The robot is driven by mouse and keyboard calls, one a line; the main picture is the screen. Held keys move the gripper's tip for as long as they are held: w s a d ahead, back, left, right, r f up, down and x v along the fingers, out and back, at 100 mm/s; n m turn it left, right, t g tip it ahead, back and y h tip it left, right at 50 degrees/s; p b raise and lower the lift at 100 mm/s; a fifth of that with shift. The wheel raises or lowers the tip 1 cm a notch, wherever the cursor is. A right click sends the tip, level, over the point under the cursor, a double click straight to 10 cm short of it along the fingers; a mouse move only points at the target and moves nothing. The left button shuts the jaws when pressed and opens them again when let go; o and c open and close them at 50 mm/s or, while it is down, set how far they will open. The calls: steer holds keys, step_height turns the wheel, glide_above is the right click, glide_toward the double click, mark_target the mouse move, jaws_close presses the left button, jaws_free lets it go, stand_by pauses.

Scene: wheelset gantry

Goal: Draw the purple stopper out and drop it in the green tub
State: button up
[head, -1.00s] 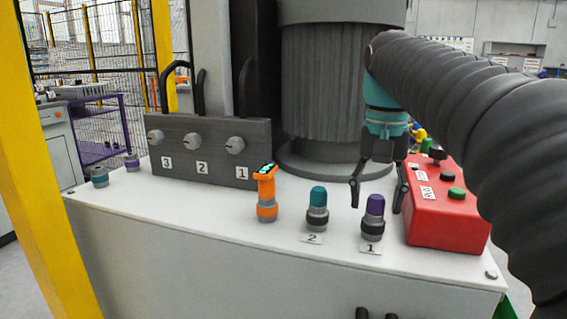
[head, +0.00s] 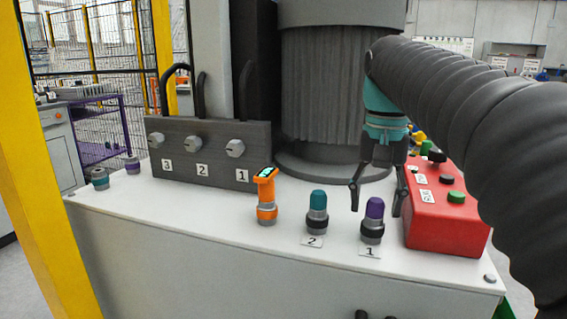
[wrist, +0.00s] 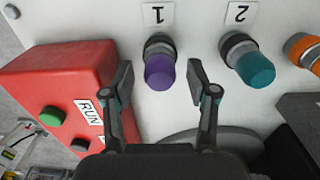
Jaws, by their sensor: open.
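The purple stopper (head: 375,208) stands upright in a grey and black socket at the label 1, near the front right of the white top. It also shows in the wrist view (wrist: 160,72). My gripper (head: 377,210) is open and points down, just behind and above the stopper. In the wrist view my gripper's fingertips (wrist: 160,80) lie to either side of the stopper, with gaps on both sides and nothing held.
A teal stopper (head: 318,200) stands at label 2, left of the purple one. An orange handled device (head: 266,195) is further left. A red button box (head: 445,215) stands close to the right of my gripper. A dark panel with knobs (head: 215,150) is behind.

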mark_target(376, 200)
stand_by(0.3)
jaws_close()
steer(key=shift+r, duration=0.1)
steer(key=shift+r+p, duration=1.85)
steer(key=shift+r, duration=1.05)
